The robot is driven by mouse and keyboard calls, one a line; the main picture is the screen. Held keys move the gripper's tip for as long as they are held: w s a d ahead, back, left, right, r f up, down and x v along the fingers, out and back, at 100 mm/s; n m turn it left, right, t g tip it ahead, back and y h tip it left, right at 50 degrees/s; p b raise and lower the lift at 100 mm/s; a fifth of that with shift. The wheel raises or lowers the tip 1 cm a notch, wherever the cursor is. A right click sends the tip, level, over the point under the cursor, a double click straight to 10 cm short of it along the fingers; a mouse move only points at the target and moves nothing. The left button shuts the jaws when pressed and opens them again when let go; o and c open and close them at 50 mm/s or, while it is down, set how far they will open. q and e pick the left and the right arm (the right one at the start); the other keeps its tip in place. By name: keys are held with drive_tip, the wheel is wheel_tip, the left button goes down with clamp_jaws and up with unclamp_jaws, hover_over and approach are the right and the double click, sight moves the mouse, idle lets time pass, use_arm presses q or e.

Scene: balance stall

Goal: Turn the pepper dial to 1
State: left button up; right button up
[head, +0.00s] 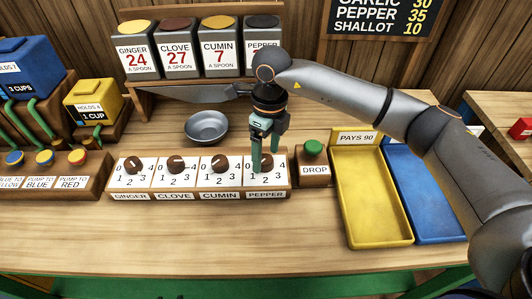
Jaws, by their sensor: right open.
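The pepper dial (267,163) is a round brown knob on a white plate marked 0 to 4. It is the rightmost dial on a wooden panel (203,195), above the label PEPPER. My right gripper (262,163) points down at it with its jaws open. One finger overlaps the dial's left part in the picture, and I cannot tell whether it touches. The gripper hides part of the dial, so its pointer setting is unclear. My left gripper does not show.
The clove (175,163) and cumin (219,163) dials sit left of the pepper dial. A green DROP button (314,147) on a wooden block stands close on the right, before a yellow tray (345,195). A metal bowl (207,127) sits behind the panel.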

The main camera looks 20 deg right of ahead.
sight(268, 156)
wheel_tip(268, 156, up, 12)
drive_tip(key=shift+w+d+f+b, duration=0.15)
drive_tip(key=shift+w+d+b, duration=0.15)
drive_tip(key=shift+d+b, duration=0.1)
idle(0.3)
